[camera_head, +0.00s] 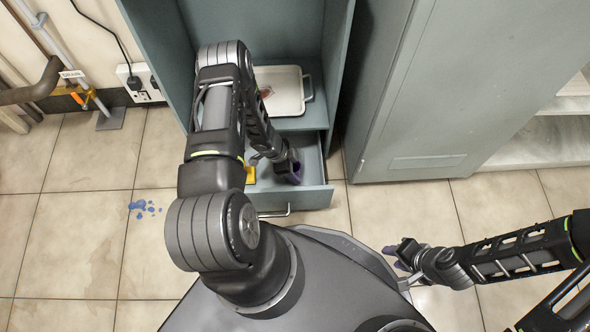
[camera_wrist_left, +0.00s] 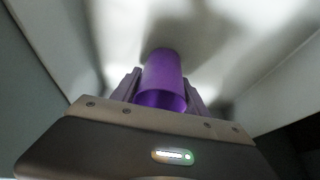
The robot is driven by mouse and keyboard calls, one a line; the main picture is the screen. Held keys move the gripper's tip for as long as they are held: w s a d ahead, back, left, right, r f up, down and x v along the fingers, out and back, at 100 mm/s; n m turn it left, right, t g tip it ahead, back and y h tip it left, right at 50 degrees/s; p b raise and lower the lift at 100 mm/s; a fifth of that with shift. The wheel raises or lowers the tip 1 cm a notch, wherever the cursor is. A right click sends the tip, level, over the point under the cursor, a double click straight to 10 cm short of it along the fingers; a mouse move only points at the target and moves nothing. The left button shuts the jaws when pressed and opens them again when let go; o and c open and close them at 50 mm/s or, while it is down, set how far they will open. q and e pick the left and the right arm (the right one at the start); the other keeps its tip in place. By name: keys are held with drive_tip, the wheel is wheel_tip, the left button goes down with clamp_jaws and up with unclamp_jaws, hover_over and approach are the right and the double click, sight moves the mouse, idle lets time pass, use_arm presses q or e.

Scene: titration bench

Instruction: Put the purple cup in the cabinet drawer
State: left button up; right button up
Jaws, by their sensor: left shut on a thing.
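The purple cup (camera_wrist_left: 162,75) is between the two fingers of my left gripper (camera_wrist_left: 164,92) in the left wrist view, with pale surfaces around it. My left gripper is shut on the cup. In the head view my left gripper (camera_head: 288,166) reaches down into the open cabinet drawer (camera_head: 310,198), and only a small dark purple part of the cup (camera_head: 298,172) shows. Whether the cup touches the drawer floor cannot be told. My right gripper (camera_head: 404,254) is low over the floor at the right, away from the drawer. Its fingers are too small to read.
A white tray (camera_head: 290,92) with a small reddish item lies on the cabinet shelf above the drawer. A yellow object (camera_head: 250,175) is in the drawer, partly hidden by my arm. Blue spots (camera_head: 143,207) mark the floor at left. A closed grey cabinet (camera_head: 430,110) stands at right.

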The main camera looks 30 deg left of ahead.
use_arm(q)
drive_tip(key=o, duration=1.3)
drive_tip(key=shift+f, duration=0.1)
drive_tip(key=shift+r+p, duration=0.3)
drive_tip(key=shift+r, duration=0.1)
drive_tip(key=shift+p+v, duration=2.1)
drive_tip(key=shift+v, duration=3.7)
